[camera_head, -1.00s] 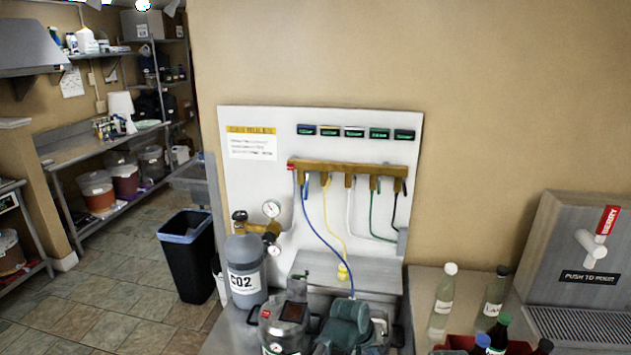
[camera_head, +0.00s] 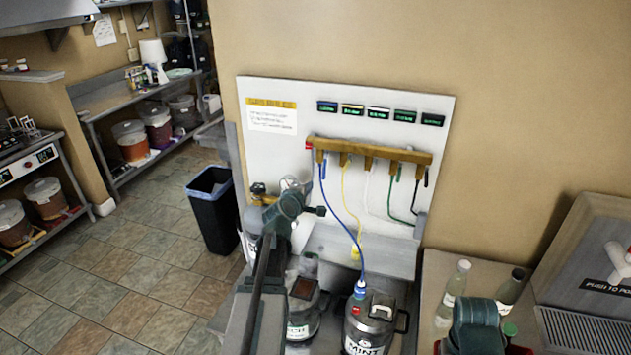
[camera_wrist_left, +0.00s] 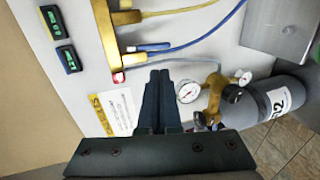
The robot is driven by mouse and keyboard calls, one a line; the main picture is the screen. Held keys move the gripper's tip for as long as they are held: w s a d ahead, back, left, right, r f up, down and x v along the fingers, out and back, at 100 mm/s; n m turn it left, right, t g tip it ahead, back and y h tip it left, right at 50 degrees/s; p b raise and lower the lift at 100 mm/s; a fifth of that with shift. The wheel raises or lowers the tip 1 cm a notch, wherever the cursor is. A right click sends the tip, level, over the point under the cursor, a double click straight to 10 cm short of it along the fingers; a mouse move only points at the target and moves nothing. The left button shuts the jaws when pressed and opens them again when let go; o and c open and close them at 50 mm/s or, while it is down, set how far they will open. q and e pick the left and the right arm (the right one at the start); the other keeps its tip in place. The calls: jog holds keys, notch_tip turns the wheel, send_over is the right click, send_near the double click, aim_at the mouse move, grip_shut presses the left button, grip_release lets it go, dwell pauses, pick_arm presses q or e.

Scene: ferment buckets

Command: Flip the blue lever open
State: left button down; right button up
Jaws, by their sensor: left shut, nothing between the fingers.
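The blue lever (camera_head: 323,170) hangs down beside the blue hose at the left end of the brass manifold (camera_head: 372,150). In the left wrist view the blue lever (camera_wrist_left: 150,47) points right, away from the brass bar (camera_wrist_left: 118,30), roughly alongside the hose. My left gripper (camera_head: 320,211) is in front of the board, a little below the lever in the head view. In the left wrist view its fingers (camera_wrist_left: 160,76) are closed together and empty. Their tips appear just below the lever and hose in the picture, with a visible gap.
A pressure gauge (camera_wrist_left: 188,92) and CO2 cylinder (camera_wrist_left: 282,105) are close to my left fingers. A MINT keg (camera_head: 372,325) with the blue hose on top stands below the manifold. Bottles (camera_head: 455,290) stand on the right counter. Yellow, white, green and black hoses hang alongside.

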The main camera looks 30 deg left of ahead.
aim_at(323, 176)
pick_arm(q)
jog(key=b+x, duration=0.3)
jog(key=x, duration=1)
jog(key=shift+w, duration=0.15)
jog(key=shift+w+f+b, duration=0.3)
jog(key=shift+f+b, duration=0.15)
jog(key=shift+b, duration=0.1)
jog(key=shift+w+a+f+b, duration=0.15)
jog(key=shift+w+f+b, duration=0.25)
jog(key=shift+w, duration=0.2)
jog(key=shift+s+r, duration=0.1)
jog(key=shift+r, duration=0.05)
jog(key=s+d, duration=0.3)
jog(key=s, duration=1)
jog(key=shift+s+d, duration=0.15)
jog(key=shift+s, duration=0.25)
